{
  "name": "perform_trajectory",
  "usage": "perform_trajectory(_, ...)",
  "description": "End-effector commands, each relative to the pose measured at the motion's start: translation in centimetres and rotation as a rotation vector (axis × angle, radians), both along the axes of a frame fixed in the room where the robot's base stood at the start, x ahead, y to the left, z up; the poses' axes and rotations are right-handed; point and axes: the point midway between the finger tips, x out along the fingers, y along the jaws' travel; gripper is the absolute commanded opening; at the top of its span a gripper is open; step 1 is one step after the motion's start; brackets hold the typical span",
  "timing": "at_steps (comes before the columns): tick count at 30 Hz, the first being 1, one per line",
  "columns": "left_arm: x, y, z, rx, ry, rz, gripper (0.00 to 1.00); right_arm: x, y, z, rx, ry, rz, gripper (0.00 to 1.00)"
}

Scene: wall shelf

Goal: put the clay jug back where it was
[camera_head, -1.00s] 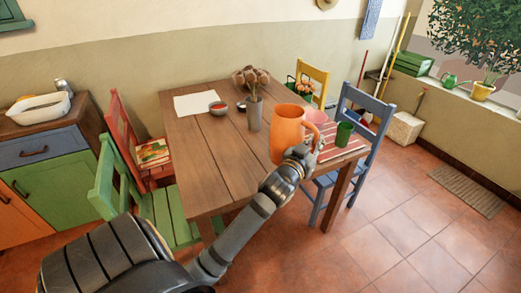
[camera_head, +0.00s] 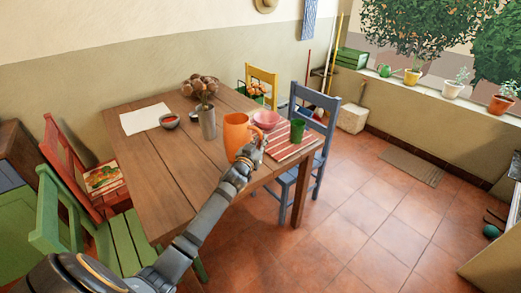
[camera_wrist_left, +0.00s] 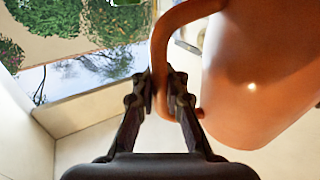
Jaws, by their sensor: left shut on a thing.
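The orange clay jug (camera_head: 236,134) is upright in the head view, at the right part of the wooden table (camera_head: 165,185). My left gripper (camera_head: 251,155) is shut on the jug's handle. In the left wrist view the handle (camera_wrist_left: 160,50) runs down between the two fingers (camera_wrist_left: 163,95), and the jug's body (camera_wrist_left: 255,75) fills the right side. I cannot tell whether the jug's base touches the table or hangs above it. My right gripper is in neither view.
A pink bowl (camera_head: 266,119), a green cup (camera_head: 297,130) and a striped mat (camera_head: 281,151) lie right of the jug. Chairs surround it.

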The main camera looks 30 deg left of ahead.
Motion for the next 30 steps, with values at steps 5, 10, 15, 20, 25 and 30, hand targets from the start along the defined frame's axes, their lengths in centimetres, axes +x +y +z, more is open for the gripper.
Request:
perform_trajectory(5, 0.8, 0.5, -0.6, 0.004, -0.009, -0.002, 0.00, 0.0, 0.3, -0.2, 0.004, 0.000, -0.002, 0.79)
perform_trajectory(10, 1.2, 0.7, -1.3, 0.004, -0.008, -0.002, 0.00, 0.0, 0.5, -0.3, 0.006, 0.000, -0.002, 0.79)
perform_trajectory(15, 1.2, 0.8, -4.0, 0.005, -0.005, -0.002, 0.00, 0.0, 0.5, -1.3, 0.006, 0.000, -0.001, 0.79)
perform_trajectory(20, 1.2, 0.8, -4.4, 0.005, -0.008, -0.003, 0.00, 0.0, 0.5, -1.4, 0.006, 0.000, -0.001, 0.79)
perform_trajectory(25, 1.2, 0.8, -4.3, 0.005, -0.007, -0.003, 0.00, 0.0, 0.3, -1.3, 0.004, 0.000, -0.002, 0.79)
perform_trajectory(30, 1.1, 0.8, -4.9, -0.001, 0.000, 0.000, 0.16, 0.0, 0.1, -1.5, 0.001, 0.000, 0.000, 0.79)
